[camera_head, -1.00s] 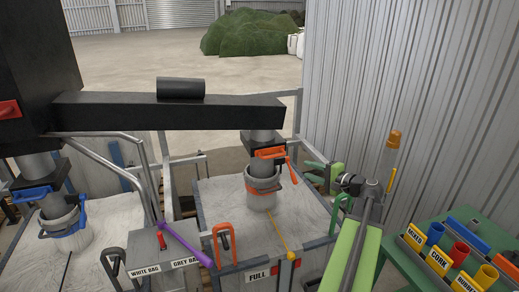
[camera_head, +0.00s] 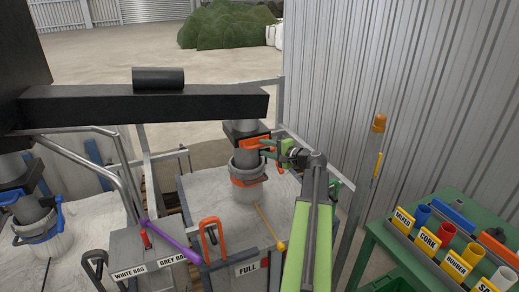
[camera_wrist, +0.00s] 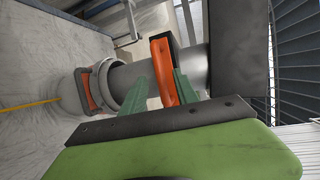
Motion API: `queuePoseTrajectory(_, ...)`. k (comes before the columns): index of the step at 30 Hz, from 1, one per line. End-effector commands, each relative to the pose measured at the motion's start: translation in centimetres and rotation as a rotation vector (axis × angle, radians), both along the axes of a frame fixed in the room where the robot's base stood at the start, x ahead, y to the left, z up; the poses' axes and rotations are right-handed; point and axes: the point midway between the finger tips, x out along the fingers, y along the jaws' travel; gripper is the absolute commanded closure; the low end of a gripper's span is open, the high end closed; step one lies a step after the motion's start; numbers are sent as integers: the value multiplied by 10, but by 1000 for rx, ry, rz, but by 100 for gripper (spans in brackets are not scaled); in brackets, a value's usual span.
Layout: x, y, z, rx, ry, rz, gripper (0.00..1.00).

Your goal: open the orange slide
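The orange slide (camera_head: 255,144) is a handled plate on the dark block around the grey spout above the middle bag. It also shows in the wrist view as an orange loop handle (camera_wrist: 163,72). My gripper (camera_head: 277,149) has come to this handle from the right. In the wrist view, its two green fingers (camera_wrist: 170,80) lie on either side of the handle, very close to it. Whether they press on it cannot be told. A second orange clamp (camera_head: 246,175) sits lower, around the bag's neck, and also shows in the wrist view (camera_wrist: 90,90).
A white bag (camera_head: 220,205) stands under the spout, with a yellow-tipped rod (camera_head: 268,226) across it. A black beam (camera_head: 150,105) runs above. A corrugated wall (camera_head: 400,90) rises right. A green table (camera_head: 465,210) holds labelled coloured cups. A blue slide (camera_head: 30,190) is at left.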

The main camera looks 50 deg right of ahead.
Motion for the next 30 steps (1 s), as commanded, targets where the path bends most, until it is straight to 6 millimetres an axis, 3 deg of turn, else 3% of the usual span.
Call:
queuePoseTrajectory(1, 12, 0, -4, 0, 1, 4, 64)
queuePoseTrajectory(6, 34, 1, -7, 1, 1, 3, 64)
queuePoseTrajectory(17, 40, 2, -7, 1, 1, 3, 64)
queuePoseTrajectory(25, 40, 2, -7, 1, 1, 3, 99)
queuePoseTrajectory(30, 40, 3, -7, 1, 1, 4, 100)
